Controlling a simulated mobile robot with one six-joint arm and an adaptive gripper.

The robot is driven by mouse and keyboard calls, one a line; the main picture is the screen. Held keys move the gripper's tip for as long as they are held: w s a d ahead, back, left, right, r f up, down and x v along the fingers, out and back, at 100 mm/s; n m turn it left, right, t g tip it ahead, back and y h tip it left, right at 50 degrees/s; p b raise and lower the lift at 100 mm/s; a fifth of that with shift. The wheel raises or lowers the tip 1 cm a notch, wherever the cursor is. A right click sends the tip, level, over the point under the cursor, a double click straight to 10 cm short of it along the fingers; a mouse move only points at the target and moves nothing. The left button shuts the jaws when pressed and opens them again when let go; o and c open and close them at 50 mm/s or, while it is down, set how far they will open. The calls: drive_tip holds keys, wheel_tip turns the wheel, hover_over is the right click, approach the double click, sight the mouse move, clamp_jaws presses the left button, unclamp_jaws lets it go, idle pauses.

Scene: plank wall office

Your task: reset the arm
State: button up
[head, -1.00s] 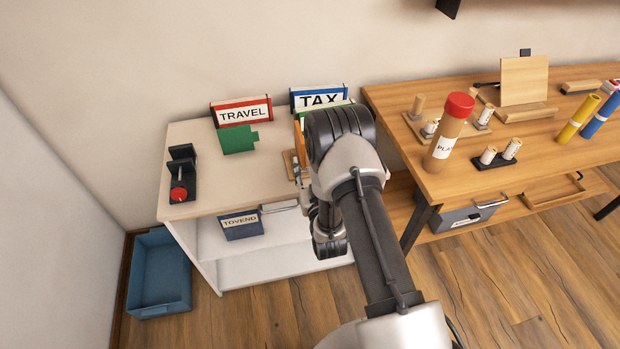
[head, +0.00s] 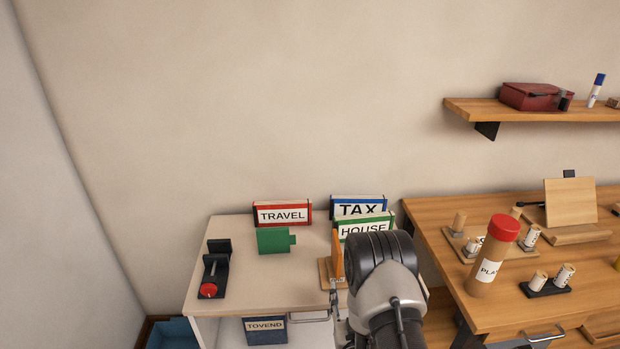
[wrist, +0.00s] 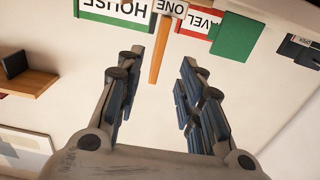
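In the wrist view my gripper (wrist: 164,58) is open, with its two dark fingers apart and nothing held between them. An orange upright piece (wrist: 160,50) with a partly readable "ONE" label shows beyond the fingertips; I cannot tell how far off. In the head view my arm (head: 382,275) reaches over the front right of the white cabinet (head: 225,300), and its links hide most of the gripper. The orange piece (head: 337,254) stands on a wooden base just left of the arm.
TRAVEL (head: 283,214), TAX (head: 358,208) and HOUSE (head: 362,227) folders stand at the cabinet's back, with a green block (head: 273,241) in front. A black holder with a red knob (head: 208,290) is at left. A wooden desk (head: 440,240) with a red-capped tube (head: 493,256) is at right.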

drive_tip(key=shift+g, duration=0.7)
drive_tip(key=w+r, duration=0.2)
drive_tip(key=r, duration=0.1)
drive_tip(key=w+r, duration=0.1)
drive_tip(key=r, duration=0.1)
drive_tip(key=shift+w, duration=0.35)
drive_tip(key=s+r+g, duration=0.2)
drive_tip(key=r+g, duration=0.1)
drive_tip(key=r, duration=0.4)
drive_tip(key=s+r+g, duration=0.2)
drive_tip(key=s+r, duration=0.1)
drive_tip(key=r, duration=0.4)
drive_tip(key=s+r+g, duration=0.3)
drive_tip(key=s, duration=1.2)
drive_tip(key=s+r+g, duration=0.4)
drive_tip(key=s, duration=1.1)
drive_tip(key=shift+s+r, duration=0.15)
drive_tip(key=shift+s, duration=0.25)
